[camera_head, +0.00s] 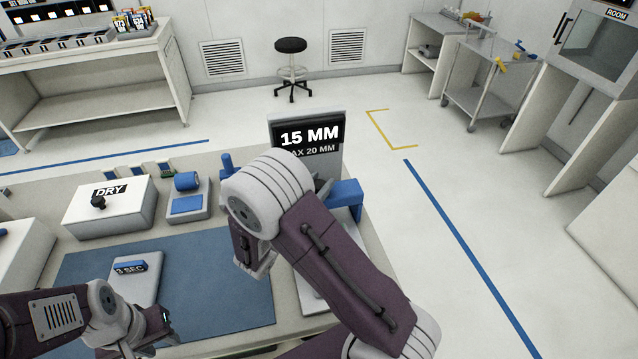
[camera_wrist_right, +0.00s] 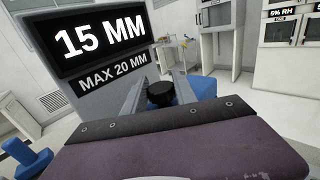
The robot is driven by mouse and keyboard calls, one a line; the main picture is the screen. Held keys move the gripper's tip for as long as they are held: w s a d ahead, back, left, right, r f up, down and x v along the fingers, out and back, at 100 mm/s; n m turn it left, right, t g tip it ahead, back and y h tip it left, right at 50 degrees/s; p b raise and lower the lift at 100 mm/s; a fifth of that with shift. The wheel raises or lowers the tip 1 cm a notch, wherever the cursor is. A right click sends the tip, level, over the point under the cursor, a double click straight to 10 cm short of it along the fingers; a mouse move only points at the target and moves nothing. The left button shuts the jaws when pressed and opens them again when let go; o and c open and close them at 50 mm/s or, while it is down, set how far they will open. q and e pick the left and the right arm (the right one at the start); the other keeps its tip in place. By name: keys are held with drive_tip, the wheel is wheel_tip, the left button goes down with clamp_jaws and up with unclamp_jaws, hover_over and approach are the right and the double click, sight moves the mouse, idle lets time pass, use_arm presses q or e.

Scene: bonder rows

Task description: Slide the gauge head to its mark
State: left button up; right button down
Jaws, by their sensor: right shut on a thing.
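The gauge head is a blue block (camera_head: 346,193) beside the grey gauge stand, partly behind my right arm. Its blue also shows in the right wrist view (camera_wrist_right: 204,87), with a black round knob (camera_wrist_right: 160,94) in front of it. My right gripper (camera_wrist_right: 158,97) has one finger on each side of the knob and is shut on it. In the head view my right arm hides those fingertips. The display (camera_head: 309,136) reads 15 MM, MAX 20 MM. I cannot make out the mark. My left gripper (camera_head: 160,338) is low at the left, its finger gap unclear.
A blue mat (camera_head: 215,275) covers the bench front. A white DRY box (camera_head: 110,208), a small blue-topped device (camera_head: 187,195) and a 3 SEC pad (camera_head: 135,285) stand at the left. A stool (camera_head: 291,65) and open floor lie beyond the bench.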

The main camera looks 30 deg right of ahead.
use_arm(q)
drive_tip(key=shift+r, duration=0.15)
drive_tip(key=shift+s, duration=0.1)
use_arm(e)
drive_tip(key=w, duration=0.2)
drive_tip(key=w+d, duration=0.1)
drive_tip(key=w, duration=0.1)
drive_tip(key=shift+w+r, duration=0.1)
drive_tip(key=shift+w, duration=0.15)
drive_tip(key=c, duration=1.2)
unclamp_jaws()
drive_tip(key=shift+c, duration=0.2)
drive_tip(key=shift+o, duration=1.2)
drive_tip(key=shift+w, duration=0.1)
use_arm(q)
drive_tip(key=shift+w, duration=0.2)
drive_tip(key=shift+s+f, duration=0.1)
drive_tip(key=shift+f, duration=0.25)
use_arm(e)
drive_tip(key=v, duration=0.9)
